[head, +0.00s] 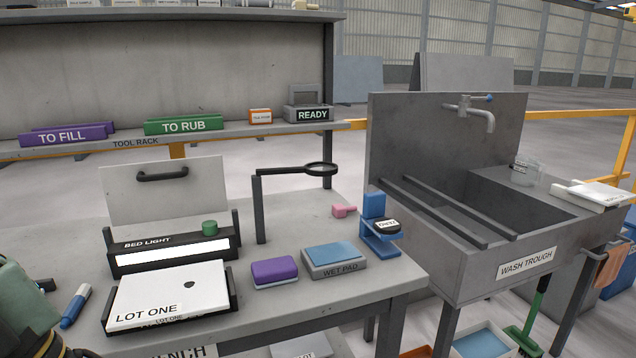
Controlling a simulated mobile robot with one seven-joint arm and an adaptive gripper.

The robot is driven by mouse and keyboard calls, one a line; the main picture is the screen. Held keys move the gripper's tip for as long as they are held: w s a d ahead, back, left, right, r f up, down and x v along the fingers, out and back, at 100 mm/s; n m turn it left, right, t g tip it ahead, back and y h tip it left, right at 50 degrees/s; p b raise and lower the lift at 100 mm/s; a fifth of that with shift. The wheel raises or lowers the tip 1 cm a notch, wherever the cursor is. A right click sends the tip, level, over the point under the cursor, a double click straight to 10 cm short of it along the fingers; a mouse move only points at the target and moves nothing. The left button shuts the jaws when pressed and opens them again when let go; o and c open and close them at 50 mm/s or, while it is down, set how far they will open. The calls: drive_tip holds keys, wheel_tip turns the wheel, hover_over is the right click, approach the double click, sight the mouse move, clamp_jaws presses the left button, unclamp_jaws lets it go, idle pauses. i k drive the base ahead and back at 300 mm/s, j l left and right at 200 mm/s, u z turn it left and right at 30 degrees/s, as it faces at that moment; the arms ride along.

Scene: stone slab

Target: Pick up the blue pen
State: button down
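The blue pen (76,305) lies at the left end of the grey bench in the head view. It is a thick pen with a blue body and a paler upper end, slanting from lower left to upper right. It lies just left of the white LOT ONE slab (170,292). Part of my arm shows at the lower left edge, close to the pen in the picture. My gripper's fingertips do not show. Nothing is seen holding the pen.
The LOT ONE slab and the BED LIGHT box (175,252) stand right of the pen. A purple block (274,272), the WET PAD (334,258) and a magnifier on a post (259,210) are farther right. The wash trough (525,265) stands beyond the bench's right end.

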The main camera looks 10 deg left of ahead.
sight(70, 315)
drive_tip(key=u, duration=1.5)
